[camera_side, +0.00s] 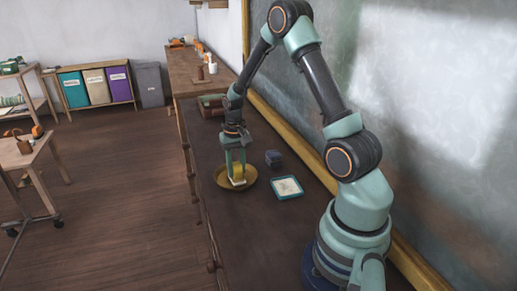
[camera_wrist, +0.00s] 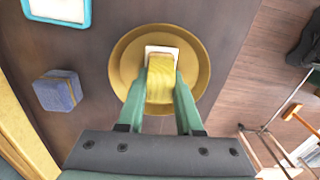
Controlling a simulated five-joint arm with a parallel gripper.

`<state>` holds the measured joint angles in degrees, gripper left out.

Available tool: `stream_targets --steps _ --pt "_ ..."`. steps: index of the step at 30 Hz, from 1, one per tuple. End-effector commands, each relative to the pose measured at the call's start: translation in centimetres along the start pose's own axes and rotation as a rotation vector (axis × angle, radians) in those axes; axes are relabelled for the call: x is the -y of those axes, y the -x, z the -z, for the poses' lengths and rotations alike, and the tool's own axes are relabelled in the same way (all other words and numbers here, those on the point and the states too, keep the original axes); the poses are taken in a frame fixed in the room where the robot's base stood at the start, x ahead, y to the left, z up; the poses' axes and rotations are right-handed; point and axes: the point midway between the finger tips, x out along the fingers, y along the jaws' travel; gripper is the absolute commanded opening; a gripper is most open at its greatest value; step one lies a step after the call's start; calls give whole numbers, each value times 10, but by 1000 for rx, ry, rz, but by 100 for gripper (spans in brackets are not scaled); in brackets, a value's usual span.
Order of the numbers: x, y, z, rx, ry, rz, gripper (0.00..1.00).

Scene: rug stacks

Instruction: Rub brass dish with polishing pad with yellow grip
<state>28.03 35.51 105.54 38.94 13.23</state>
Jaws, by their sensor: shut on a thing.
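The brass dish (camera_side: 222,181) lies on the dark bench; it also shows round and shallow in the wrist view (camera_wrist: 197,61). My gripper (camera_side: 237,176) points down over the dish. In the wrist view its two green fingers (camera_wrist: 161,88) are shut on the yellow grip of the polishing pad (camera_wrist: 161,78). The pad's pale end (camera_wrist: 162,51) shows past the fingers, over the inside of the dish. In the side view the pad appears low inside the dish, but I cannot tell for sure whether it touches the dish's surface.
A blue-rimmed tray with pale contents (camera_side: 287,187) lies right of the dish. A dark blue block (camera_side: 273,158) stands behind the tray. A chalkboard (camera_side: 430,100) borders the bench on the right. The near bench surface (camera_side: 240,240) is clear.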

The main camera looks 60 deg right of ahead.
Motion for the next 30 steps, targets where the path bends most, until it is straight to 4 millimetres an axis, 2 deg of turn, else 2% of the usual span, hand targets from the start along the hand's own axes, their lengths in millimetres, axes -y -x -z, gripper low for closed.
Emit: stream_targets --steps 17,30 --pt "0 -3 1 -1 0 0 0" --pt "0 -3 21 -1 0 0 0"
